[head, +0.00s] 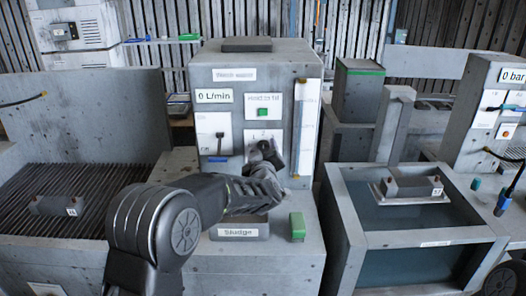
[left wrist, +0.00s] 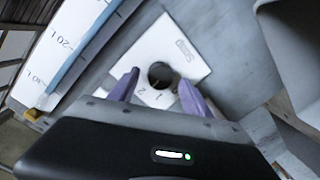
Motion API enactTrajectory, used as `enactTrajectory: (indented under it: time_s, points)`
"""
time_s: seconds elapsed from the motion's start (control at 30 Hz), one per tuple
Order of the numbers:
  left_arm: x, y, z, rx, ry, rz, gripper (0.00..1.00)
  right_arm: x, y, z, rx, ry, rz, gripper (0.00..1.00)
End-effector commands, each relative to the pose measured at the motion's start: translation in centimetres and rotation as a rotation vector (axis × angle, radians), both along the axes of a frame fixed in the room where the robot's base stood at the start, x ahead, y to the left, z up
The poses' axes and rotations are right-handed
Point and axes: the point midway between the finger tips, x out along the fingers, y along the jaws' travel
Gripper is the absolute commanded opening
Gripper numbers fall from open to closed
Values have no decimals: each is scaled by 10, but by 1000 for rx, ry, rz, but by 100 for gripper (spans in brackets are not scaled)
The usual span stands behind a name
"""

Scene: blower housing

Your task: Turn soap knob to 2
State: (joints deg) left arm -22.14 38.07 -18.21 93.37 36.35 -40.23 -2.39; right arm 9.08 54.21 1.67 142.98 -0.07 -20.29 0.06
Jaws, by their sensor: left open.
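The soap knob (left wrist: 160,75) shows in the left wrist view as a dark round knob on a white plate (left wrist: 183,52) with a soap label and small digits. Which digit it points at cannot be told. My left gripper (left wrist: 158,77) is open, with one purple finger on each side of the knob; whether they touch it cannot be told. In the head view my left gripper (head: 268,158) is in front of the grey machine's lower right plate and hides most of the knob. My right gripper is not in view.
The grey machine (head: 220,75) has a 0 L/min display (head: 214,96), a green button (head: 263,112) and a level gauge (head: 306,125) to the right of the plates. A green block (head: 297,226) and a sludge-labelled block (head: 240,230) are on the ledge below. A water tank (head: 415,222) stands right.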

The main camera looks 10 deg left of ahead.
Motion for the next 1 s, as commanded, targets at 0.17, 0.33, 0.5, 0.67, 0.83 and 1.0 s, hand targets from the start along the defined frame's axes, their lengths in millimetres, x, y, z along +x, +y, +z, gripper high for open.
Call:
enactTrajectory:
  time_s: [0.17,0.33,0.5,0.67,0.83,1.0]
  points:
    - [-20,-5,2,-3,-2,-1,57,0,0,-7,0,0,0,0]
    - [-48,-13,4,-1,-1,-3,57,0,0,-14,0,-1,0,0]
    - [-68,-18,7,-1,-1,-1,57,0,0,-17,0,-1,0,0]
    - [-72,-19,8,0,-1,-1,57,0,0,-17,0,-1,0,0]
    - [-72,-19,8,0,-1,-1,57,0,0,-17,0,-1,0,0]
    - [-72,-19,8,0,-1,-1,57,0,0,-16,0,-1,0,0]
